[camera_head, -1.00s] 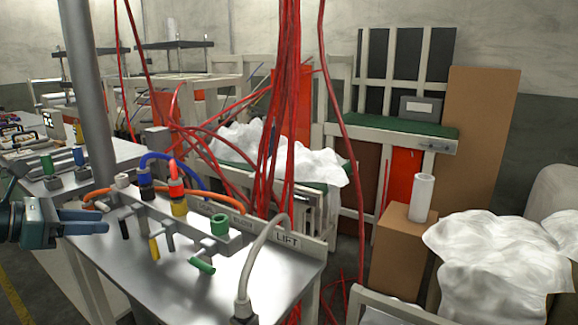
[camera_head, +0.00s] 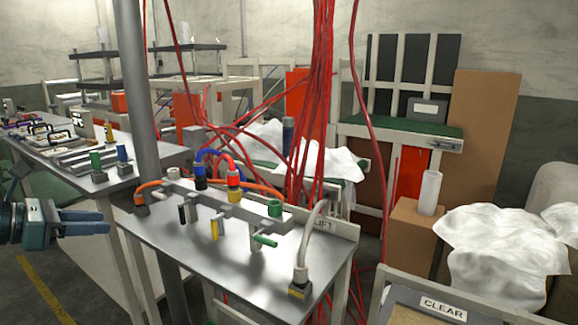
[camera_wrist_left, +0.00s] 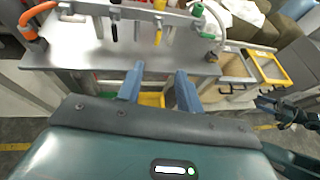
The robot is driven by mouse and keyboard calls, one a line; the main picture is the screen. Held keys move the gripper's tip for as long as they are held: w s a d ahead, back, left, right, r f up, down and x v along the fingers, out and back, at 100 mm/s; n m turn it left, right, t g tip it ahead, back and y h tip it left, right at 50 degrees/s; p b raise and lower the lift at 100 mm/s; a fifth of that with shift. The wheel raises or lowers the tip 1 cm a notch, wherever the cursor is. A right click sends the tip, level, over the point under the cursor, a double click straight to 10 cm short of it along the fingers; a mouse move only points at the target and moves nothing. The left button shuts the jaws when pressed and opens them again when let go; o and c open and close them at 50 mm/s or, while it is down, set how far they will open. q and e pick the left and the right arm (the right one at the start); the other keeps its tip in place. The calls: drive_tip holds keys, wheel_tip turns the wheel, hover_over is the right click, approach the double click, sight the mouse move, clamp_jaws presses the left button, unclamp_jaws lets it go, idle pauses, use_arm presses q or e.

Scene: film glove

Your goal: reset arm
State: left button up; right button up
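My left gripper (camera_head: 106,222) comes in from the left edge in the head view, in front of and left of the metal table (camera_head: 215,260). In the left wrist view its two blue-grey fingers (camera_wrist_left: 160,84) stand apart with nothing between them. Beyond them is the table with its grey manifold bar (camera_head: 225,205), which carries coloured hoses and valve handles. The gripper appears clear of the table. A dark jointed part (camera_wrist_left: 285,112), seemingly my right gripper, shows at the right edge of the left wrist view; its fingers are unclear. The head view does not show it.
A grey post (camera_head: 138,90) rises behind the table's left part. Red hoses (camera_head: 318,100) hang behind the table. A tray marked CLEAR (camera_head: 443,308) is at lower right, with white plastic bags (camera_head: 500,250) beyond. A workbench (camera_head: 60,165) stands at left; open floor lies below the gripper.

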use_arm(q)
drive_tip(key=s+d+f+n+t+p, duration=0.2)
drive_tip(key=d+f+n+p, duration=0.3)
drive_tip(key=d+n, duration=0.4)
drive_tip(key=s+d+f+n+t+p, duration=0.25)
drive_tip(key=d+f+n, duration=0.4)
drive_tip(key=n, duration=0.45)
use_arm(e)
drive_tip(key=r+p, duration=0.1)
drive_tip(key=p, duration=0.1)
drive_tip(key=r+g+p, duration=0.1)
drive_tip(key=r+p, duration=0.1)
drive_tip(key=d+r+g+h+p, duration=0.1)
drive_tip(key=p, duration=0.1)
drive_tip(key=shift+r+n, duration=0.2)
drive_tip(key=shift+n, duration=0.2)
use_arm(q)
drive_tip(key=s+d+f+n+g+y, duration=0.2)
drive_tip(key=s+d+f+n, duration=0.2)
drive_tip(key=s+n, duration=0.4)
drive_tip(key=s+d+f+n+g+y, duration=0.2)
drive_tip(key=s+f+n, duration=0.5)
drive_tip(key=n, duration=0.6)
drive_tip(key=s+d+y, duration=0.1)
drive_tip(key=s+d, duration=0.1)
drive_tip(key=shift+s+d+y, duration=0.25)
drive_tip(key=shift+d+y, duration=0.05)
drive_tip(key=shift+d, duration=0.1)
use_arm(e)
drive_tip(key=shift+f, duration=0.1)
